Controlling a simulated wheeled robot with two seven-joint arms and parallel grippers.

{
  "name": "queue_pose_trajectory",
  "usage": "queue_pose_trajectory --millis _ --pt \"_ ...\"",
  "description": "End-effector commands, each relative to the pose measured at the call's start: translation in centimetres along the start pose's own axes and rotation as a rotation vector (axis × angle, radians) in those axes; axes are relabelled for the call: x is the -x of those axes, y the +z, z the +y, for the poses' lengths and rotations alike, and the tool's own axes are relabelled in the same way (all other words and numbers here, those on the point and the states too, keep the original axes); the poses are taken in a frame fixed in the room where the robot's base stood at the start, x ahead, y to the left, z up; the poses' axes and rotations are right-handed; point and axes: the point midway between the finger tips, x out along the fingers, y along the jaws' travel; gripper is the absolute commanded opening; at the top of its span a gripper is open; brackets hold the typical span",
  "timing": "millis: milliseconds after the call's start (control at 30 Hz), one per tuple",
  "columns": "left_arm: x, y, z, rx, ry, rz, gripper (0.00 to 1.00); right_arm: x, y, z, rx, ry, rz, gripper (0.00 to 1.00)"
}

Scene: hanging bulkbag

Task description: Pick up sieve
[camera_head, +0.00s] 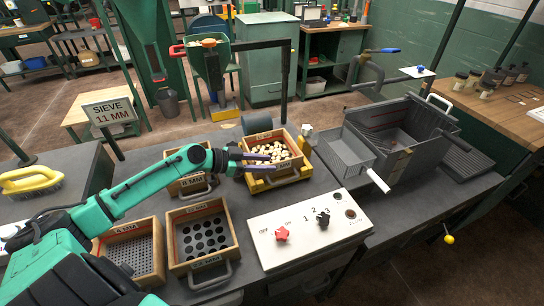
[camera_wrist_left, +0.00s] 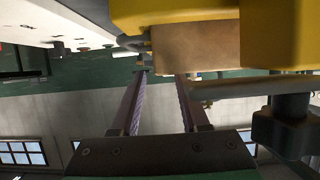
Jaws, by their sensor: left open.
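A wooden-framed sieve (camera_head: 286,171) full of pale pieces sits in a yellow holder on the bench. Its wooden side also shows in the wrist view (camera_wrist_left: 197,46). My left gripper (camera_head: 268,163) is open, its purple fingers at the sieve's near side, close to its front handle. In the wrist view the left fingers (camera_wrist_left: 160,78) are apart with nothing clearly between them; contact with the handle cannot be told. A sign (camera_head: 110,111) reads "SIEVE 11 MM". A large-holed sieve (camera_head: 238,241), a fine-holed sieve (camera_head: 157,248) and one partly hidden behind my arm (camera_head: 188,187) stand nearby.
A white control panel (camera_head: 310,229) with red and black knobs lies right of the sieves. A grey tray with a white handle (camera_head: 346,154) and a large grey bin (camera_head: 408,125) stand at right. A green hopper (camera_head: 212,65) stands behind; a yellow brush (camera_head: 31,180) lies at left.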

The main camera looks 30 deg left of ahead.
Motion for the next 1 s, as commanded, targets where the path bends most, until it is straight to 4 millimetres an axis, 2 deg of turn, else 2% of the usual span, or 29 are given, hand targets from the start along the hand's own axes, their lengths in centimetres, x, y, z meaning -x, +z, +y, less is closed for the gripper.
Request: queue_pose_trajectory --millis 167,267,400,633,733,767,1000 --pt "-1.6 -0.7 0.0 0.001 0.002 0.003 0.45 0.8 -0.3 0.1 0.0 0.001 0.003 0.5" --pt "-3.1 -1.2 -0.1 0.002 0.002 0.004 0.45 1.8 -0.4 0.1 0.0 0.0 0.004 0.5" --pt "-5.2 -0.9 -0.1 0.002 0.001 0.003 0.45 2.2 -0.4 0.1 0.0 0.0 0.004 0.5" --pt "-5.5 -0.5 0.0 0.001 0.002 -0.001 0.45 2.0 -0.5 0.0 0.001 0.0 0.005 0.5" --pt "-5.5 -0.5 0.0 0.001 0.002 -0.001 0.07 2.0 -0.5 0.0 0.001 -0.001 0.005 0.5" --pt "-5.5 -0.5 0.0 0.001 0.002 -0.001 0.0 2.0 -0.5 0.0 0.001 -0.001 0.005 0.5" --pt "-5.5 -0.5 0.0 0.001 0.002 -0.001 0.0 2.0 -0.5 -0.2 0.001 -0.003 0.005 0.5"
